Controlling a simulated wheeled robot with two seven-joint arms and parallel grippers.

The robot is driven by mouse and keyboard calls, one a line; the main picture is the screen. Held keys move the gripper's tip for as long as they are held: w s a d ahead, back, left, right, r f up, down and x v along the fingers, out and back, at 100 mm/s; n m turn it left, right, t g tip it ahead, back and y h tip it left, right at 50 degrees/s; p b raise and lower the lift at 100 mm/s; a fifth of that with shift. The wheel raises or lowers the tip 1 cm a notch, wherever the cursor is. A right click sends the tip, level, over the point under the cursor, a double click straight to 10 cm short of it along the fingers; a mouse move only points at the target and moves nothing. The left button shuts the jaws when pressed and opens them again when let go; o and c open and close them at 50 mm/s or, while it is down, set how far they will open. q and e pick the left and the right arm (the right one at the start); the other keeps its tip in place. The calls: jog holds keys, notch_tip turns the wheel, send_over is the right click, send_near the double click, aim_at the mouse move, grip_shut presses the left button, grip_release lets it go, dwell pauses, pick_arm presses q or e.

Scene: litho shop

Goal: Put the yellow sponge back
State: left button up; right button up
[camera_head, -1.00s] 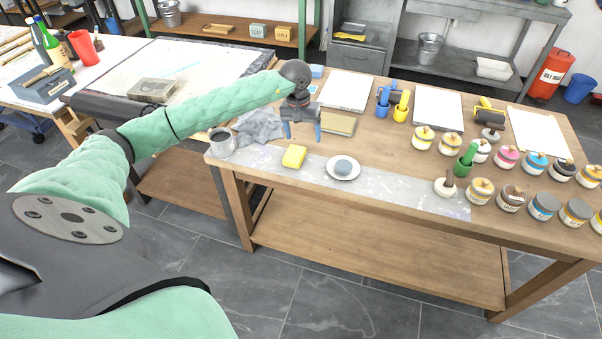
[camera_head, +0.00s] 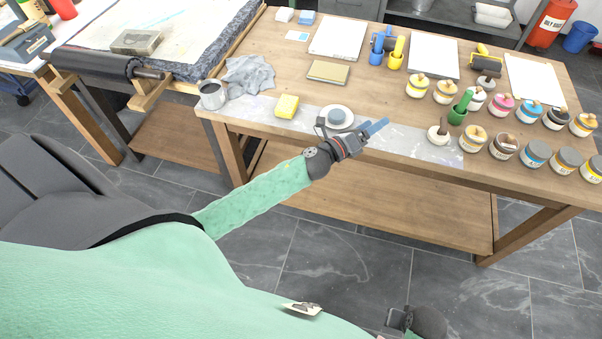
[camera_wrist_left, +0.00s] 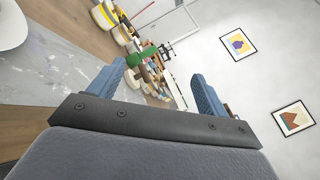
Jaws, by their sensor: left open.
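The yellow sponge (camera_head: 287,106) lies on the grey stone strip along the front of the wooden table, left of the white dish (camera_head: 325,123). It is not in the left wrist view. My left gripper (camera_head: 377,128) is open and empty, at the table's front edge, right of the dish and apart from the sponge. Its two blue fingers (camera_wrist_left: 160,85) point away to the right, and nothing is between them. Part of what looks like my right wrist shows at the bottom of the head view, but no fingers are visible there.
A round grey-blue piece (camera_head: 337,116) sits in the dish. A metal mug (camera_head: 212,95) and grey cloth (camera_head: 249,76) lie left of the sponge.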

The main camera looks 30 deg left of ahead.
pick_arm(q)
jog(key=s+a+f+n+g+y, duration=0.3)
jog(key=s+f+n+y, duration=0.2)
jog(key=s+f+n, duration=0.35)
jog(key=s+a+f+n+g+y, duration=0.3)
jog(key=s+f+n+g+y, duration=0.15)
jog(key=f+n, duration=0.65)
jog(key=s+d+f+n+g, duration=0.1)
jog(key=s+f+n+g, duration=0.2)
jog(key=s, duration=0.4)
jog(key=s+d+f+n+g+h, duration=0.1)
jog(key=s+d+f+n+g, duration=0.1)
jog(key=s, duration=0.6)
jog(key=s+d+f+n+g+h, duration=0.1)
jog(key=s+f+n+g, duration=0.3)
jog(key=s, duration=0.4)
jog(key=shift+d+n, duration=0.35)
jog(key=shift+d, duration=0.05)
jog(key=shift+s+f, duration=0.1)
